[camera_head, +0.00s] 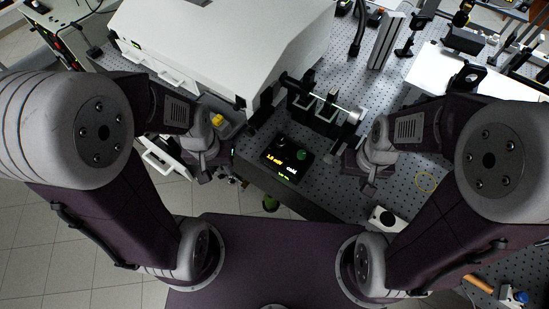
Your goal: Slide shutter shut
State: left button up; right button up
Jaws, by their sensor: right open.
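A black slide assembly with a light metal rod (322,107) stands on the perforated optics table, right of the big white housing; it looks like the shutter. Its black upright plates sit along the rod, and I cannot tell how far the slide is from shut. My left gripper (228,172) hangs at the table's left front edge, left of the display box and apart from the slide; its fingers are too small and dark to read. My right gripper (357,170) is open, near the table's front, below the right end of the rod. It is partly hidden by its wrist.
A black display box (287,158) with lit digits lies between my grippers. The white housing (225,45) fills the back left. A tall metal post (386,42) and black optic mounts (467,77) stand at the back right. A small white box (387,219) is at front right.

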aim_at(265, 111)
jog(key=k+l+u, duration=0.15)
jog(key=u, duration=0.25)
jog(key=k+l+u, duration=0.15)
jog(key=l+u, duration=0.25)
